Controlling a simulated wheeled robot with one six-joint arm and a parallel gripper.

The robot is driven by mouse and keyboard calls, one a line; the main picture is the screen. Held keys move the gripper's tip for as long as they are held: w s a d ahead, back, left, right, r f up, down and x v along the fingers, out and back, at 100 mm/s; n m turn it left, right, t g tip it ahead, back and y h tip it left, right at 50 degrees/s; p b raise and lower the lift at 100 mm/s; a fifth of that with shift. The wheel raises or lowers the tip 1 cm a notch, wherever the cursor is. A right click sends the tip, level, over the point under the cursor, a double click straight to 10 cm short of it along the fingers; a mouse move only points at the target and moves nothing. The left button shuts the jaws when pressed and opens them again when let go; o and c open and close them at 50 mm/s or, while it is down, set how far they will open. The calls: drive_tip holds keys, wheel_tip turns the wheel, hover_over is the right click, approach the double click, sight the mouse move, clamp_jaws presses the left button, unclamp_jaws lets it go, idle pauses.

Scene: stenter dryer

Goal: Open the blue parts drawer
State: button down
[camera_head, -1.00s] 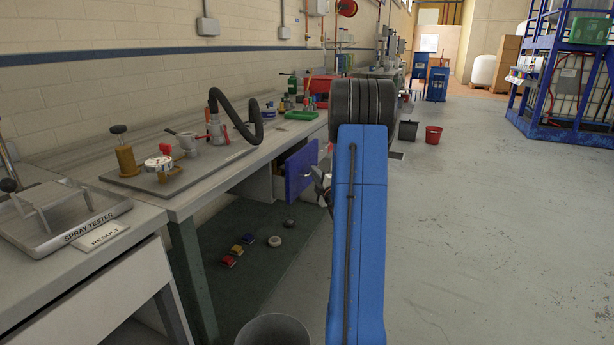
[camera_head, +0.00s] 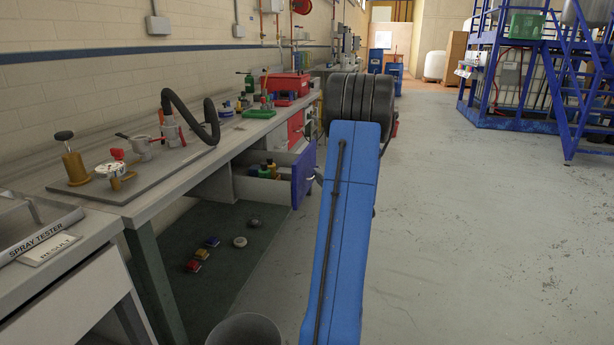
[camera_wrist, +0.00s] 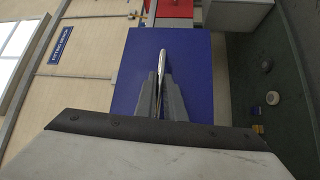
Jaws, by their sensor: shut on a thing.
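The blue parts drawer (camera_head: 302,178) sticks out from under the workbench, its grey side wall showing and several small bottles (camera_head: 268,169) inside. Its blue front (camera_wrist: 197,68) fills the middle of the wrist view. A slim silver handle (camera_wrist: 163,55) stands out from that front. My gripper (camera_wrist: 160,88) is shut on the handle, with one finger on each side of it. In the head view my arm hides most of the gripper and the handle.
The workbench (camera_head: 232,140) holds a black hose, a gauge and a red box. A red drawer front (camera_head: 296,128) is just beyond the blue one. Small coloured pieces lie on the dark floor mat (camera_head: 215,225). A grey bin (camera_head: 245,331) stands near; the floor on the right is clear.

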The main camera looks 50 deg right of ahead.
drive_tip(key=shift+s+d, duration=0.3)
drive_tip(key=shift+s, duration=0.45)
drive_tip(key=shift+s+d, duration=0.3)
drive_tip(key=shift+s, duration=0.4)
drive_tip(key=c, duration=1.8)
unclamp_jaws()
drive_tip(key=shift+c, duration=0.2)
drive_tip(key=v, duration=1.7)
drive_tip(key=shift+s+a+f, duration=0.1)
drive_tip(key=shift+s+f, duration=0.1)
drive_tip(key=shift+s, duration=0.05)
